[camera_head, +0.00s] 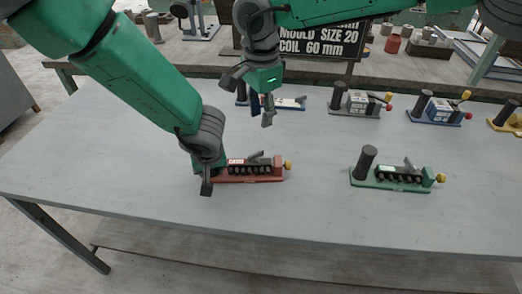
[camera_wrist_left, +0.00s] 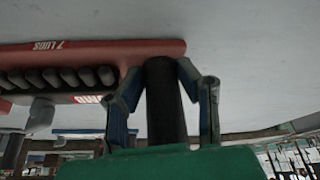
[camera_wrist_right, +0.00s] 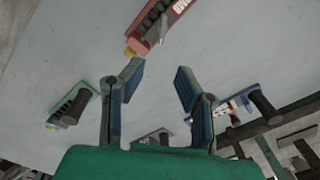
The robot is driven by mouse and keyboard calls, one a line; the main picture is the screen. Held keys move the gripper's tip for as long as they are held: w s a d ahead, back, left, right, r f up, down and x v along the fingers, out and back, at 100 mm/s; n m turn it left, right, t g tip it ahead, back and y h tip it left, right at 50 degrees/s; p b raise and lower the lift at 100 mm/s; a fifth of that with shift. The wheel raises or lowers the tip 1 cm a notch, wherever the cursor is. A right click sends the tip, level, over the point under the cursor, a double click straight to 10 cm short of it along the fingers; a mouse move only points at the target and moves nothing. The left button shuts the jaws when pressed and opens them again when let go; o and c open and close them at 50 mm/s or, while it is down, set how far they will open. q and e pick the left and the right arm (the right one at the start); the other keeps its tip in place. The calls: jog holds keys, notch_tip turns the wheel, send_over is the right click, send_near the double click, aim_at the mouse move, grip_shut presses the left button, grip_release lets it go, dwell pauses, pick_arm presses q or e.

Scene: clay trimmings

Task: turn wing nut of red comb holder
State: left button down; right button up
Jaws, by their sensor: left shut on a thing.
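The red comb holder (camera_head: 250,178) lies on the table with a row of black lugs, a grey lever on top and a yellow wing nut (camera_head: 288,165) at its right end. My left gripper (camera_head: 206,182) is at the holder's left end. In the left wrist view its fingers (camera_wrist_left: 163,72) are closed around the holder's dark upright post (camera_wrist_left: 165,105). My right gripper (camera_head: 255,103) is open and empty, above and behind the red holder. In the right wrist view the wing nut (camera_wrist_right: 130,52) shows beyond the open fingers (camera_wrist_right: 158,75), apart from them.
A green comb holder (camera_head: 390,184) stands to the right on the grey table (camera_head: 320,218). Several other holders, such as a grey one (camera_head: 358,105) and a blue one (camera_head: 440,112), line the back. A black sign (camera_head: 320,40) stands behind. The table's front is clear.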

aim_at(260, 152)
jog(key=shift+n, duration=0.5)
notch_tip(260, 152, down, 12)
jog(key=shift+a+r, duration=0.1)
grip_shut()
